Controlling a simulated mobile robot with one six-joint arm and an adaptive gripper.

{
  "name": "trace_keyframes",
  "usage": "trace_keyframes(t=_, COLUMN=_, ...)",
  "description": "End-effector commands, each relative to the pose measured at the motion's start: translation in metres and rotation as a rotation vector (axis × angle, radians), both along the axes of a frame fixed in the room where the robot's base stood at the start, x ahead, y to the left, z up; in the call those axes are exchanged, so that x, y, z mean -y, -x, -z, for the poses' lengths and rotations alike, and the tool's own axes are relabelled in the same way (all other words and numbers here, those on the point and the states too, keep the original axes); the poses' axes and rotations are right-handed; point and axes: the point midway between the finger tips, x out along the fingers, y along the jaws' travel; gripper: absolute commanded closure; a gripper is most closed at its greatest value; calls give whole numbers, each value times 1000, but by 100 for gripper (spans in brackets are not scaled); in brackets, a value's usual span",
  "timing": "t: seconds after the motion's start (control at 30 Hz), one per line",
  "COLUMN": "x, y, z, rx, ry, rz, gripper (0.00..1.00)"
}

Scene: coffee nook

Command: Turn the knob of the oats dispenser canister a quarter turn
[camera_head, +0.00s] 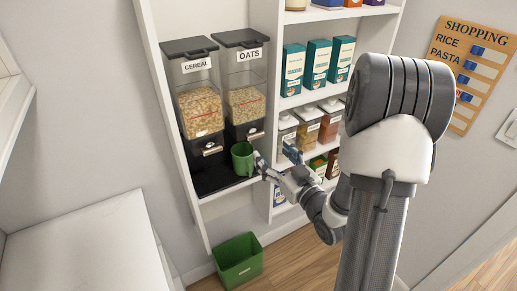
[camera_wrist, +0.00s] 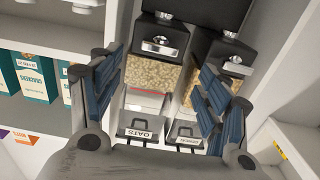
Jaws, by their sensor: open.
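The oats dispenser canister (camera_head: 246,100) stands on the shelf, right of the cereal canister (camera_head: 203,108). Its silver knob (camera_head: 256,135) sits low on the dark front, its bar roughly crosswise. In the wrist view the picture is upside down; the oats canister (camera_wrist: 150,101) lies between my fingers, with its knob (camera_wrist: 160,46) beyond the fingertips. A green mug (camera_head: 242,158) stands below the oats canister. My gripper (camera_head: 272,158) is open and empty, right of the mug and below the knob. It also shows in the wrist view (camera_wrist: 163,70), apart from the knob.
The cereal knob (camera_wrist: 238,65) is close beside. A shelf divider (camera_head: 265,110) separates the dispensers from jars (camera_head: 308,128) and boxes (camera_head: 317,67) on the right. A green bin (camera_head: 238,262) stands on the floor below. A bare white surface (camera_head: 90,250) is at lower left.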

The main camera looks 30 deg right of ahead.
Motion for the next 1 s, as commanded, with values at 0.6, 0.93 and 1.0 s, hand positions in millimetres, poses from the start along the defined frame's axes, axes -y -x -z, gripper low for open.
trace_keyframes(t=0.6, x=-3, y=-88, z=0, rx=1, ry=-2, rz=2, gripper=30)
trace_keyframes(t=0.93, x=-3, y=-89, z=-1, rx=1, ry=-2, rz=2, gripper=32)
trace_keyframes(t=1.0, x=-3, y=-89, z=-1, rx=1, ry=-2, rz=2, gripper=37)
